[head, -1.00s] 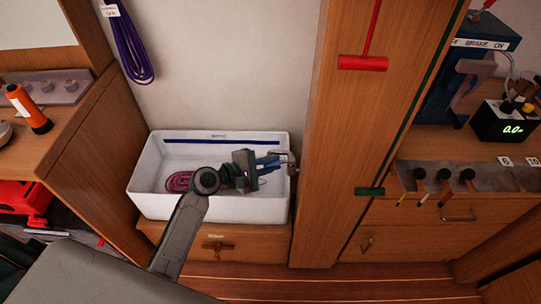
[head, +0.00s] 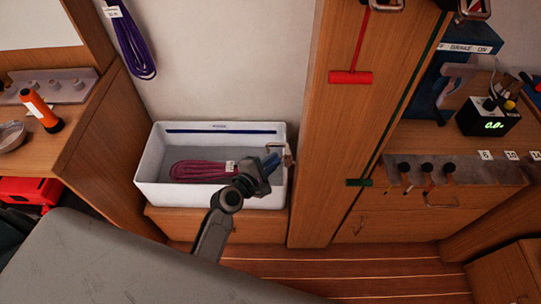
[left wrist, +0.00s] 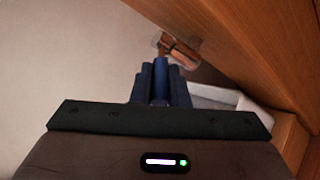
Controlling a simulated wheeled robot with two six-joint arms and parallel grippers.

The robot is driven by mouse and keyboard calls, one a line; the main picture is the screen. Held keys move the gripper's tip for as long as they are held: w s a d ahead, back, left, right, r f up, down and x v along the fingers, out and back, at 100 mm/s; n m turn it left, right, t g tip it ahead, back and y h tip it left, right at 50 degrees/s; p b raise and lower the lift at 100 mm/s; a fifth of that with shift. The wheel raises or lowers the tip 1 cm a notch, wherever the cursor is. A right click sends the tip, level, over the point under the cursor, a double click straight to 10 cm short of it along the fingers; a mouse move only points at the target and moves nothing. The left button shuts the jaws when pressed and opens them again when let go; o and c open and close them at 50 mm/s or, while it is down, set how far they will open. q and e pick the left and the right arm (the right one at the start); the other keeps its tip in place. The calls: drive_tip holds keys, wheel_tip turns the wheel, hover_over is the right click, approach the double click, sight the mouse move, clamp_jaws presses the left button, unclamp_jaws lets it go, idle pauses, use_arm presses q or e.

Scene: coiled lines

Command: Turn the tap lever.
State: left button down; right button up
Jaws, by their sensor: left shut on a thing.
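The tap has a metal body (head: 287,157) on the side of the wooden post, above the right end of the white bin. In the left wrist view its coppery and clear-looking body (left wrist: 178,48) sits just beyond my fingertips. My left gripper (head: 268,163) reaches over the bin to the tap. In the left wrist view its dark blue fingers are shut on a brighter blue rod, the tap lever (left wrist: 161,75). The fingers hide much of the lever, so its exact angle is hard to tell. My right gripper is not in view.
The white bin (head: 160,193) below holds a coiled pink line (head: 198,171). A purple coil (head: 134,45) hangs on the wall. The wooden post (head: 318,150) stands close right of the tap, with a red T-handle (head: 350,77) and a green one (head: 359,182).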

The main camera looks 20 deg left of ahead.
use_arm(q)
drive_tip(key=shift+s+d+r+n+y+p, duration=0.1)
drive_tip(key=shift+s+d+n+y+p, duration=0.1)
drive_tip(key=shift+n+y+p, duration=0.25)
drive_tip(key=shift+y, duration=0.35)
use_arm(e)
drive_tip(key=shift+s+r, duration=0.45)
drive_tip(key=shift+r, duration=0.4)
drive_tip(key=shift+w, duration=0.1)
use_arm(q)
drive_tip(key=c, duration=1.4)
unclamp_jaws()
drive_tip(key=b+v, duration=0.1)
drive_tip(key=v, duration=0.9)
drive_tip(key=shift+s, duration=0.5)
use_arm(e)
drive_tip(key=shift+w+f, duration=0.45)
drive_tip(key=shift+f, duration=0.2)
